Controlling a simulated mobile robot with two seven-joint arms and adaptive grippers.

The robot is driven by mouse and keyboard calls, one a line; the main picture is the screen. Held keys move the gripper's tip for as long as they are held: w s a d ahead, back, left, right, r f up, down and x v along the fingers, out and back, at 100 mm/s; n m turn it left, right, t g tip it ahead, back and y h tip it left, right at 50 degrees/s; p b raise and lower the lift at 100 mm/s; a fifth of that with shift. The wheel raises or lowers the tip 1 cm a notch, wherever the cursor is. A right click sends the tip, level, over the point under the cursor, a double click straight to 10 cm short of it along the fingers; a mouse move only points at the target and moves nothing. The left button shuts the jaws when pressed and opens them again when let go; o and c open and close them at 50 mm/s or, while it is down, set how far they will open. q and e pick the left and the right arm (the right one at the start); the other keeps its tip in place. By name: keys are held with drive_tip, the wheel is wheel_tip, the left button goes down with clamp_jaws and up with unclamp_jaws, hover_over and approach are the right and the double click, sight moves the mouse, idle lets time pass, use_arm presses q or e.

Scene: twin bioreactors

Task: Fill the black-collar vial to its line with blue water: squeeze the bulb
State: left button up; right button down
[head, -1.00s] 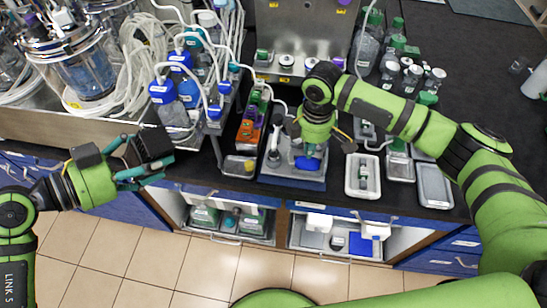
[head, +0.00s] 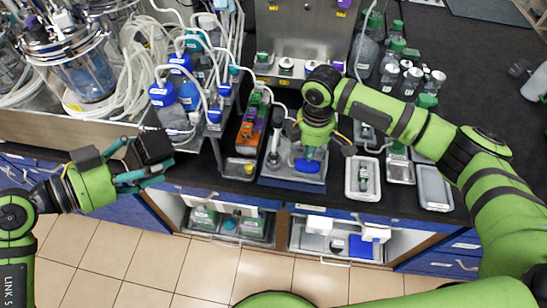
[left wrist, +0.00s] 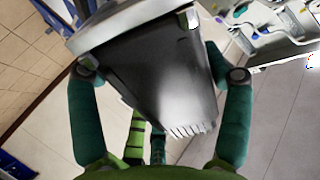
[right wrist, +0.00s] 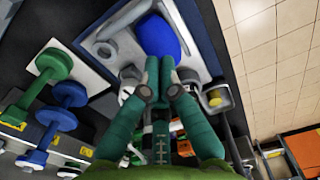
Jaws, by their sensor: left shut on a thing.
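A blue bulb (head: 306,165) sits low over a grey stand (head: 285,183) at the bench's front; it also shows in the right wrist view (right wrist: 158,36). My right gripper (right wrist: 159,66) is just beside the bulb with its fingertips close together; I cannot tell whether they touch it. In the head view my right gripper (head: 310,153) points down at the stand. My left gripper (head: 158,172) is shut on a dark box-shaped thing (left wrist: 150,65), held in front of the bench's left part. I cannot make out which vial has the black collar.
A white tray (head: 362,194) with small items and a grey tray (head: 435,190) lie to the right. An orange rack (head: 247,139) stands left of the stand. Blue-capped bottles (head: 162,95) with tubing stand behind left. Several capped bottles stand at the back right.

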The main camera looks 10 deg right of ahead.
sight(134, 152)
drive_tip(key=shift+f, duration=0.25)
idle(0.3)
